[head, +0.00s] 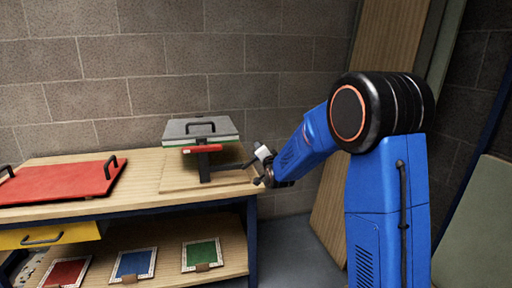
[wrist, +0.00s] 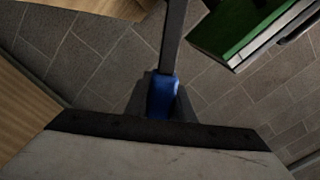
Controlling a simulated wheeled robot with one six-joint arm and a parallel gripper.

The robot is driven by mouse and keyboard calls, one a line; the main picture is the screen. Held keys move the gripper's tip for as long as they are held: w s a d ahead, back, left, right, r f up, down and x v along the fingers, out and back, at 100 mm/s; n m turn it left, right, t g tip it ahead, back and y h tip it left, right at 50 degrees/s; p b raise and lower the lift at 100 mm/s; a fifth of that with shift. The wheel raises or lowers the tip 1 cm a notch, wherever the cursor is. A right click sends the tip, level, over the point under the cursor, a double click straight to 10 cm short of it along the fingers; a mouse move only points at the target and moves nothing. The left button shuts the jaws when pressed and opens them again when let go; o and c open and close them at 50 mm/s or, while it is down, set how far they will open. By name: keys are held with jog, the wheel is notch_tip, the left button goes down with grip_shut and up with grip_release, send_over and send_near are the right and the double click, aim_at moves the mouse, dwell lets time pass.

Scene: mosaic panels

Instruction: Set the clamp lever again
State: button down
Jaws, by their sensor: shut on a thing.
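The clamp stands on the workbench in the head view. It has a dark upright post (head: 204,167), a red bar (head: 203,148) and a grey top plate (head: 200,128) with a black handle, over a thin green layer. In the wrist view the clamp lever (wrist: 173,38) is a dark grey bar ending in a blue grip (wrist: 162,97). My gripper (head: 259,168) is at the right side of the clamp, at the bench's right end. In the wrist view my gripper (wrist: 163,104) is shut on the blue grip. The lever is hard to make out in the head view.
A red panel (head: 62,182) with black handles lies on the bench at the left. A yellow drawer (head: 48,236) is below it. Red, blue and green framed panels (head: 133,264) lie on the lower shelf. Tall boards (head: 372,75) lean against the wall behind my arm.

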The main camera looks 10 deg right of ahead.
jog(key=shift+d+f+m, duration=0.25)
jog(key=shift+f+m, duration=0.35)
jog(key=shift+m, duration=0.15)
jog(key=shift+d+f+m, duration=0.3)
jog(key=shift+f+m, duration=0.25)
jog(key=shift+m, duration=0.15)
jog(key=shift+d+f+m, duration=0.25)
jog(key=shift+f+m, duration=0.35)
jog(key=shift+m, duration=0.15)
jog(key=shift+f, duration=0.1)
jog(key=c, duration=1.8)
grip_release()
jog(key=s, duration=1.7)
jog(key=shift+s, duration=0.25)
